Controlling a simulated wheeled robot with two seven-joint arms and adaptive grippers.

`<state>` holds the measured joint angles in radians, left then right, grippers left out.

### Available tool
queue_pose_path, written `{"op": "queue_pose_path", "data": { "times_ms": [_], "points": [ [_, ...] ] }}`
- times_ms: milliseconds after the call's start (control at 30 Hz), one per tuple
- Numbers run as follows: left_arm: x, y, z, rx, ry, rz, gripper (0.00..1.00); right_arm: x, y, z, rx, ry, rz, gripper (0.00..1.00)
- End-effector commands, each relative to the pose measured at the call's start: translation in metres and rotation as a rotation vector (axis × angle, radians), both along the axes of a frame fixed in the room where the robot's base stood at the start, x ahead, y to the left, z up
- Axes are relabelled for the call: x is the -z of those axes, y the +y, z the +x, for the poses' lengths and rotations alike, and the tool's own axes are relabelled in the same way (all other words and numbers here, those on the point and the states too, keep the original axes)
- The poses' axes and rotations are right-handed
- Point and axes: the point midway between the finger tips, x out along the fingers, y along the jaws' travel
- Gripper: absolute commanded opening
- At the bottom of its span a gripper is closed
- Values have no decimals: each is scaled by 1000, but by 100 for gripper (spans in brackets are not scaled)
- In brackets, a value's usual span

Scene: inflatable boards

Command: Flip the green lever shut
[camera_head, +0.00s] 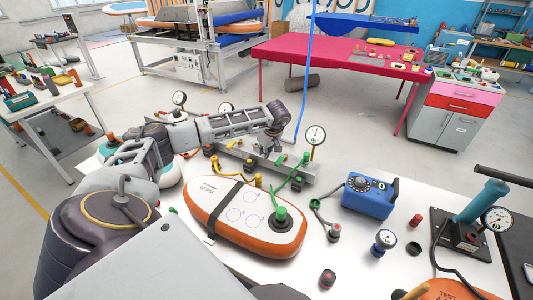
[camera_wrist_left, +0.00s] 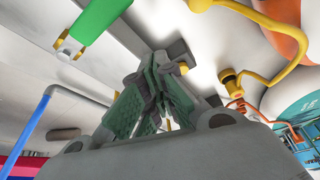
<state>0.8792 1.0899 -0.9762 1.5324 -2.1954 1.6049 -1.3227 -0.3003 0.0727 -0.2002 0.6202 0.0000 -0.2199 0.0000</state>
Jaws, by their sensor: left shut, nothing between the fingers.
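The green lever (camera_wrist_left: 92,28) shows large at the upper left of the left wrist view, with a yellow fitting at its lower end. In the head view, a small green piece (camera_head: 305,158) that looks like this lever sits on the grey manifold bar (camera_head: 255,166), just right of my left gripper (camera_head: 268,150). My left gripper also shows in the left wrist view (camera_wrist_left: 156,62), shut and empty, its green-padded fingers together. The lever is to the left of the fingers there, apart from them. My wrist partly hides the bar in the head view. My right gripper is not seen.
An orange and white inflatable board (camera_head: 222,215) lies in front of the bar, with a green hose fitting (camera_head: 281,215) on it. A gauge (camera_head: 315,135) rises right of the lever. A yellow hose (camera_wrist_left: 262,78) is right of the fingers. A blue box (camera_head: 369,195) stands further right.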

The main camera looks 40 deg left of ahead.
Motion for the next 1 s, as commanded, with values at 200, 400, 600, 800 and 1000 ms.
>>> {"op": "queue_pose_path", "data": {
  "times_ms": [200,400,600,800,1000],
  "points": [
    [-15,-5,2,-1,-1,0,0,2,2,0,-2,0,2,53],
    [-33,-11,3,-1,-3,1,0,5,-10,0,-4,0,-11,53],
    [-59,-19,6,-1,-4,1,0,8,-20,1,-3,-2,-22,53],
    [-82,-27,8,-1,-3,0,0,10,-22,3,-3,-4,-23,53],
    [-93,-30,8,-2,-2,1,0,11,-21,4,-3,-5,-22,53]
  ]
}}
